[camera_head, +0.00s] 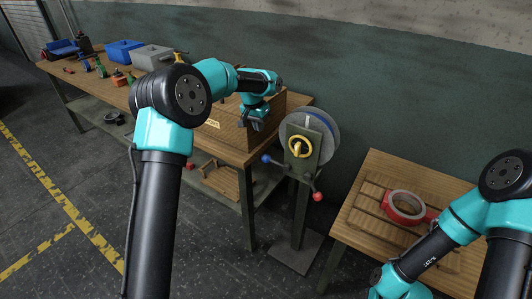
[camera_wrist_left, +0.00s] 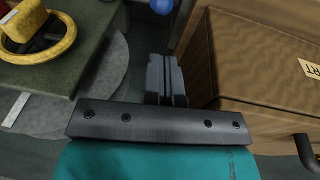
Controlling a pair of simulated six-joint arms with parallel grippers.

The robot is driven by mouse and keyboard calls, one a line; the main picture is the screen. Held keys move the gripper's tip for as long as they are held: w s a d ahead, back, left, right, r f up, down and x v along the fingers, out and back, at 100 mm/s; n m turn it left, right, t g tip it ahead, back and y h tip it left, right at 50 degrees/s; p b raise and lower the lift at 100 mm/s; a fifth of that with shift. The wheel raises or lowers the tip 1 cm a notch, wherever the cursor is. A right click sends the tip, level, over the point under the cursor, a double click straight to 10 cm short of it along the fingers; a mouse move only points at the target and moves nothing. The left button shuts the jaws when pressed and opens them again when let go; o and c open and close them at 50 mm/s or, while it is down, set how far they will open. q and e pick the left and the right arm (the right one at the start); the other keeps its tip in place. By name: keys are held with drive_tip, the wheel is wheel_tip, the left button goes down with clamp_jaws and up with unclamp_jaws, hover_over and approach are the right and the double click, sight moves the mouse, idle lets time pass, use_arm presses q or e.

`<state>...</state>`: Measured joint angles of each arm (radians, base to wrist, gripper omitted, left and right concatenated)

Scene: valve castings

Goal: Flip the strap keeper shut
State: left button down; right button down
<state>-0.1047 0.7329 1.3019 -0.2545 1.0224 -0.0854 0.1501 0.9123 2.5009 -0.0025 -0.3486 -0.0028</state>
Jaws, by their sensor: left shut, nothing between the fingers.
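A post-mounted stand has a grey-green plate (camera_head: 311,152) with a large pale disc (camera_head: 323,127) behind it. A yellow ring (camera_head: 299,146) is on the plate's face, and it also shows at the upper left of the left wrist view (camera_wrist_left: 42,50). Which part is the strap keeper I cannot tell. My left gripper (camera_head: 257,123) is between the wooden crate and the stand, left of the yellow ring and apart from it. In the left wrist view its dark fingers (camera_wrist_left: 165,79) are together and empty. My right arm enters at the lower right; its gripper is out of view.
A wooden crate (camera_wrist_left: 262,55) with a label is close to the right of the left fingers. A blue knob (camera_head: 266,159) and a red knob (camera_head: 318,197) stick out from the stand. A tape roll (camera_head: 405,206) lies on the right table (camera_head: 372,168).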

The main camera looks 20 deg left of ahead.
sight(264, 156)
use_arm(q)
drive_tip(key=shift+f, duration=0.15)
drive_tip(key=f, duration=0.4)
drive_tip(key=w+d+f, duration=0.1)
drive_tip(key=f, duration=0.4)
drive_tip(key=d+f, duration=0.1)
drive_tip(key=f, duration=0.3)
drive_tip(key=shift+w+f, duration=0.3)
drive_tip(key=shift+w, duration=0.05)
drive_tip(key=shift+f, duration=0.15)
drive_tip(key=shift+w+a+f, duration=0.1)
drive_tip(key=shift+a+f, duration=0.1)
drive_tip(key=shift+f, duration=0.45)
drive_tip(key=shift+a+f, duration=0.15)
drive_tip(key=shift+f, duration=1.75)
